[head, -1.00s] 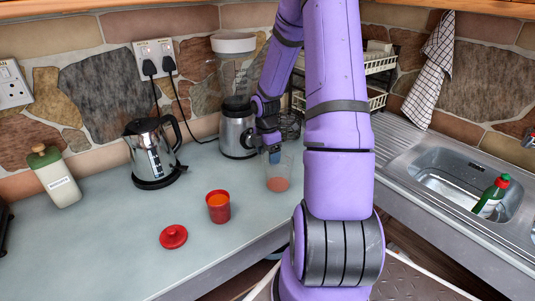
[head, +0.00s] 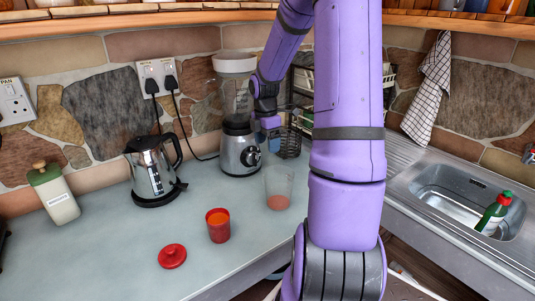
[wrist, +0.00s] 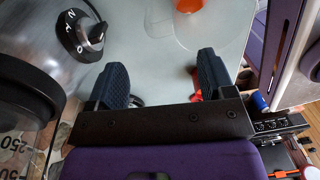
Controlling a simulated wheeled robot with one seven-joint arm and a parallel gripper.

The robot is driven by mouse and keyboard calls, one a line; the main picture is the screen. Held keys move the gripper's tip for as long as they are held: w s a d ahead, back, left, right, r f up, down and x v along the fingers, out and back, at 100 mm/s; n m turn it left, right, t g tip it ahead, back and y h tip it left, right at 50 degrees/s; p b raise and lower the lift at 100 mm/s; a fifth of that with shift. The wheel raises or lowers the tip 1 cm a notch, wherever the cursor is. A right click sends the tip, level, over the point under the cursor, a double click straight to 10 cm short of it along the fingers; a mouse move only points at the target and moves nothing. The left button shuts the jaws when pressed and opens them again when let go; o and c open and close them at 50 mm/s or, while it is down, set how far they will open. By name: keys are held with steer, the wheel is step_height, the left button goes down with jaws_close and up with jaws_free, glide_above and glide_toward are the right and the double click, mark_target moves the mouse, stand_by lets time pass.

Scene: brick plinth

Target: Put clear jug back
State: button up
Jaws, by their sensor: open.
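The clear jug (head: 236,100), with a pale lid, stands upright on its grey blender base (head: 241,152) against the wall. In the wrist view, part of the jug with its markings (wrist: 18,140) fills the lower left, and the base's knob (wrist: 80,33) shows above it. My gripper (head: 272,129) is just right of the blender, partly hidden by my arm. In the wrist view, both dark fingers of my gripper (wrist: 161,75) are spread with nothing held between them. The jug lies outside the fingers.
A clear tumbler (head: 279,188) with orange-red contents stands in front of my gripper. A dish rack (head: 294,140) is behind; the sink (head: 455,190) is right.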

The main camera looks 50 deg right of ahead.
steer(key=shift+r, duration=0.35)
steer(key=s+a+r+m+t+h, duration=0.1)
steer(key=s+a+r+m, duration=0.15)
steer(key=a+r, duration=0.5)
steer(key=s+a+r+m+t+h, duration=0.15)
steer(key=a+r+m, duration=0.25)
steer(key=a+r, duration=0.4)
steer(key=s+a+r+m+t+y, duration=0.2)
steer(key=s+a+m, duration=0.6)
steer(key=s+a, duration=0.5)
step_height(320, 180, up, 2)
steer(key=shift+s+r+t, duration=0.25)
steer(key=shift+s+t, duration=0.5)
